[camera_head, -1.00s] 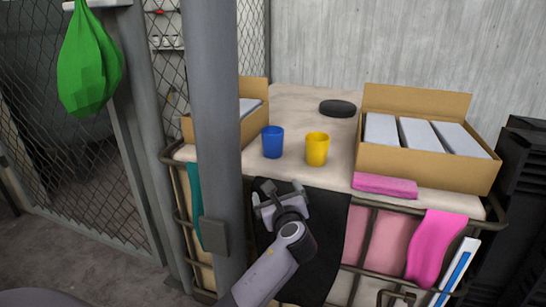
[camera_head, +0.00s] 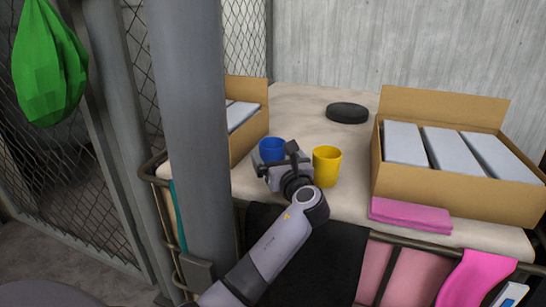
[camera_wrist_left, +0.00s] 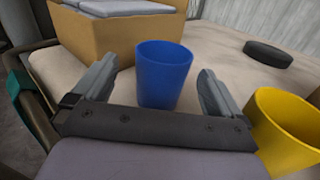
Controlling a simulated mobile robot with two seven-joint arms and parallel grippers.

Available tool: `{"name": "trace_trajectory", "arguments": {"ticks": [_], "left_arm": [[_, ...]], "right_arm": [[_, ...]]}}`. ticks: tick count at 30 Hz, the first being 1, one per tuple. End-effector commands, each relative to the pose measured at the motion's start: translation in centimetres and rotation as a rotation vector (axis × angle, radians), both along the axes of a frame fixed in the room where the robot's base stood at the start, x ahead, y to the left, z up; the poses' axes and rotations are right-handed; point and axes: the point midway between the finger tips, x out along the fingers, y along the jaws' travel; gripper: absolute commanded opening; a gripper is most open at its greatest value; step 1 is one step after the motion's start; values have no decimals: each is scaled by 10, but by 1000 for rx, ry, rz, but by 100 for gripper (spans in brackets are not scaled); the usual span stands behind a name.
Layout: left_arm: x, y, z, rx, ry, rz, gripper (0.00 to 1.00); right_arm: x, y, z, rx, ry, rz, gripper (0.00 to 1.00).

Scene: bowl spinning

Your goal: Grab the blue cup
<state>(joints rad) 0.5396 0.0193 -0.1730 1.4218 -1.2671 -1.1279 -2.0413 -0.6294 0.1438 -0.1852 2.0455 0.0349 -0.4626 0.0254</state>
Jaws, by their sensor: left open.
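The blue cup (camera_head: 271,147) stands upright on the cream-covered table (camera_head: 300,105), partly hidden behind my left gripper in the head view. In the left wrist view the blue cup (camera_wrist_left: 163,74) sits ahead, between the two open fingers, with gaps on both sides. My left gripper (camera_head: 277,158) is open and empty at the front of the cup; its fingers (camera_wrist_left: 158,88) also show in the wrist view. A yellow cup (camera_head: 327,166) stands just right of the gripper, and in the wrist view (camera_wrist_left: 287,130) it is close to the right finger. My right gripper is not in view.
A cardboard box (camera_head: 247,138) is left of the blue cup, and a larger one (camera_head: 440,185) with white packs is at right. A grey post (camera_head: 195,140) stands in front at left. A black disc (camera_head: 347,113) and pink cloth (camera_head: 408,214) lie on the table.

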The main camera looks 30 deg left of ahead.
Motion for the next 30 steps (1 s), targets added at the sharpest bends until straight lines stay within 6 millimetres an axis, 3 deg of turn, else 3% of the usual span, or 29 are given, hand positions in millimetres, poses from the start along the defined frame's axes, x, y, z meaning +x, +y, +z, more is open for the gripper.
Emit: {"name": "trace_trajectory", "arguments": {"ticks": [13, 23, 24, 28, 30], "left_arm": [[37, 41, -1, 1, -1, 2, 100], [41, 47, -1, -1, -1, 0, 100], [41, 47, -1, -1, -1, 0, 94], [41, 47, -1, 0, 0, 0, 51], [41, 46, -1, 0, 0, 0, 49]], "right_arm": [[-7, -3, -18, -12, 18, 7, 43], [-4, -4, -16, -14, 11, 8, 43], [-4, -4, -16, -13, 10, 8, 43], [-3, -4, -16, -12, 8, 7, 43], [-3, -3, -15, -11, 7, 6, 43]]}}
